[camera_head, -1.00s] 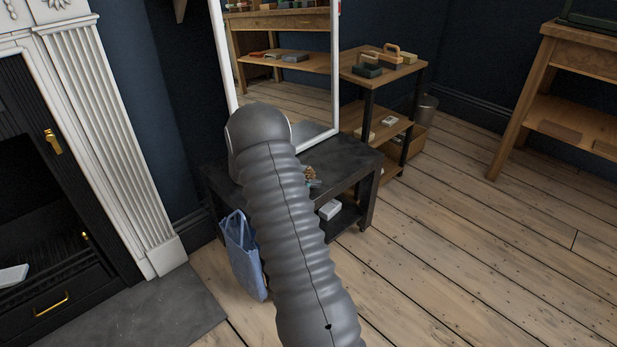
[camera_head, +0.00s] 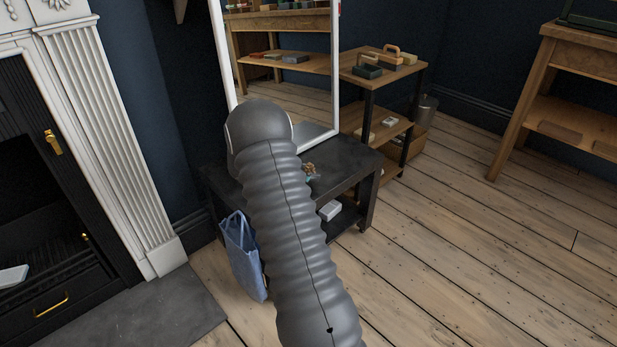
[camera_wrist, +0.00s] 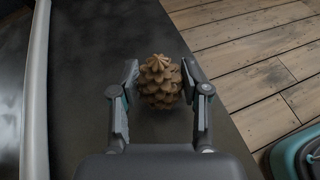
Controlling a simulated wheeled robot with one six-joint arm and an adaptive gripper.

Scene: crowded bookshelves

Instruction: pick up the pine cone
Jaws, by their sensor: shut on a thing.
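The brown pine cone (camera_wrist: 160,82) shows in the wrist view between the two fingers of my gripper (camera_wrist: 159,88). The fingers are shut on its left and right sides, with the dark table top (camera_wrist: 85,90) behind it. In the head view a small part of the pine cone (camera_head: 310,168) shows just right of my arm, over the dark low table (camera_head: 345,165). My arm hides most of the gripper there. I cannot tell whether the pine cone still touches the table.
A white-framed mirror (camera_head: 335,75) stands at the back of the low table. A blue bag (camera_head: 241,255) hangs at its left front. A wooden shelf unit (camera_head: 395,75) with several small items stands behind to the right. The plank floor (camera_head: 460,260) at right is clear.

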